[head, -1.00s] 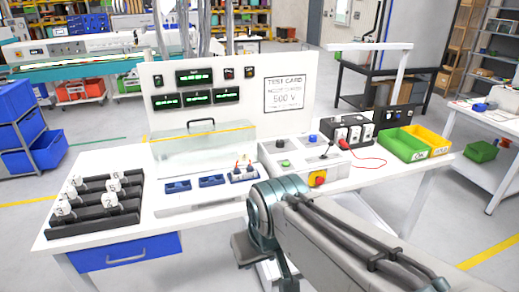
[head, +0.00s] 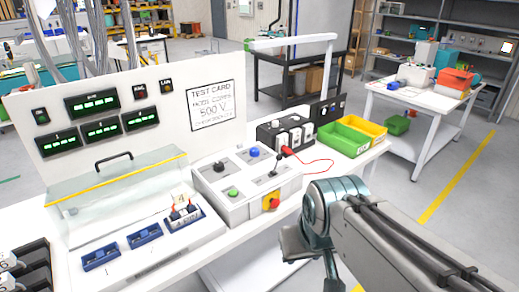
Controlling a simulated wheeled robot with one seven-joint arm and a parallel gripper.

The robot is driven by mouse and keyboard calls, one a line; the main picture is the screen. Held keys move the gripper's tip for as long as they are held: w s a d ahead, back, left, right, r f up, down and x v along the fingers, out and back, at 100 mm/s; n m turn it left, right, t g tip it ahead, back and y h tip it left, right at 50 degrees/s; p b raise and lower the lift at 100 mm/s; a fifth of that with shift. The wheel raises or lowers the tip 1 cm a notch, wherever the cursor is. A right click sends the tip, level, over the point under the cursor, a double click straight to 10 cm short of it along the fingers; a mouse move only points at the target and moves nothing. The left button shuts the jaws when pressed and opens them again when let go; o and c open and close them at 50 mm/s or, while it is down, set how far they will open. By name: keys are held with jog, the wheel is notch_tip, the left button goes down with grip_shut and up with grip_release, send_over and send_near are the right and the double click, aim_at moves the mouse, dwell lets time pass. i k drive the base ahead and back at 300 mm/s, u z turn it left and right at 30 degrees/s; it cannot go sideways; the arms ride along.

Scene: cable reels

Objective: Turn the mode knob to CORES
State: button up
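The grey-white control box (head: 247,210) stands on the bench in the head view. On its top are a black knob (head: 219,167), a blue knob or button (head: 253,152), a green button (head: 233,193) and a black lever (head: 272,172). A red emergency stop (head: 271,202) on yellow is on its front. The labels are too small to read, so I cannot tell which control is the mode knob or where it points. The test card (head: 212,106) appears to read "MODE CORES" and "500 V".
A clear guard (head: 120,185) with a yellow edge stands left of the box, behind blue sockets (head: 146,235). Behind the box is a black unit (head: 262,135) with a red lead (head: 318,162). Green (head: 345,142) and yellow (head: 366,127) bins are at right.

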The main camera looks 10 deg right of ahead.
aim_at(218, 167)
jog(key=z, duration=0.25)
jog(key=i, duration=0.65)
jog(key=u, duration=0.6)
jog(key=i, duration=0.65)
jog(key=u, duration=0.6)
